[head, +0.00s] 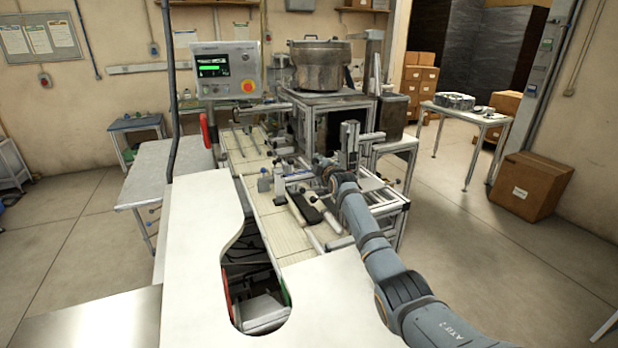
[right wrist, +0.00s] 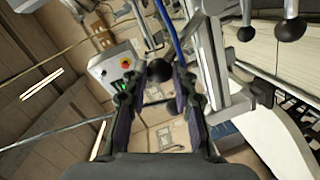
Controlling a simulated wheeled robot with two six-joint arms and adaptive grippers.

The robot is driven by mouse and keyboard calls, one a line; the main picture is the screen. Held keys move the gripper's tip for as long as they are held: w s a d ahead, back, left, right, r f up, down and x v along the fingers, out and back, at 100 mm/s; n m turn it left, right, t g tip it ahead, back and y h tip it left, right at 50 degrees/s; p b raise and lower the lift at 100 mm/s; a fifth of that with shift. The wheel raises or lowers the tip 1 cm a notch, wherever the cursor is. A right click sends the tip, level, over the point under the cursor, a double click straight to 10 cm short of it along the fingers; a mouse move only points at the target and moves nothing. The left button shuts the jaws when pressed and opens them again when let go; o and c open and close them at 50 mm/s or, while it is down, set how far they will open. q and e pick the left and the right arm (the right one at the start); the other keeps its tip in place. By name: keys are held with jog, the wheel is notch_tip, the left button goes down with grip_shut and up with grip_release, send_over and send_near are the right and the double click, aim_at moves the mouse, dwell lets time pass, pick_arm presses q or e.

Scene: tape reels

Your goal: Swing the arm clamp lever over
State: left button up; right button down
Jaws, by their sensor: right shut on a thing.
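The clamp lever shows in the right wrist view as a black ball knob (right wrist: 159,70) on a thin metal rod. My right gripper (right wrist: 159,80) has its two dark fingers on either side of this knob and is shut on it. In the head view my right gripper (head: 323,172) is at the fixture on the bench, beside an upright metal bracket (head: 349,148). The lever and the fingertips are too small and partly hidden there to make out. My left gripper is in neither view.
A control panel (head: 226,70) with a screen and red button stands behind the bench. A metal bowl (head: 318,62) sits on the frame at the back. More black-knobbed levers (right wrist: 290,28) hang close by in the right wrist view. A blue cable (right wrist: 172,35) passes near the fingers.

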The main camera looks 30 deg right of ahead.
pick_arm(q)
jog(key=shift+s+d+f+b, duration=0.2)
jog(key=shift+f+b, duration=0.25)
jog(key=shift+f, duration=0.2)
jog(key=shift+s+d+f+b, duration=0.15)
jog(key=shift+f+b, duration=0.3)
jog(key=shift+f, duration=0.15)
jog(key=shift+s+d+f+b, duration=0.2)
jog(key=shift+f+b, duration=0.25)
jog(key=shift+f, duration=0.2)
pick_arm(e)
jog(key=shift+s+d+r+m+y, duration=0.15)
jog(key=shift+d+m+y, duration=0.1)
jog(key=shift+d+m, duration=0.4)
jog(key=shift+w+d+r+m+y, duration=0.1)
jog(key=shift+d+r+m+y, duration=0.1)
jog(key=shift+d+m, duration=0.35)
jog(key=shift+s+d+r+m+y, duration=0.1)
jog(key=shift+d+m+y, duration=0.15)
jog(key=shift+d+m, duration=0.4)
jog(key=shift+a, duration=0.1)
jog(key=c, duration=1.1)
grip_release()
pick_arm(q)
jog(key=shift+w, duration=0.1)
pick_arm(e)
jog(key=shift+o, duration=0.2)
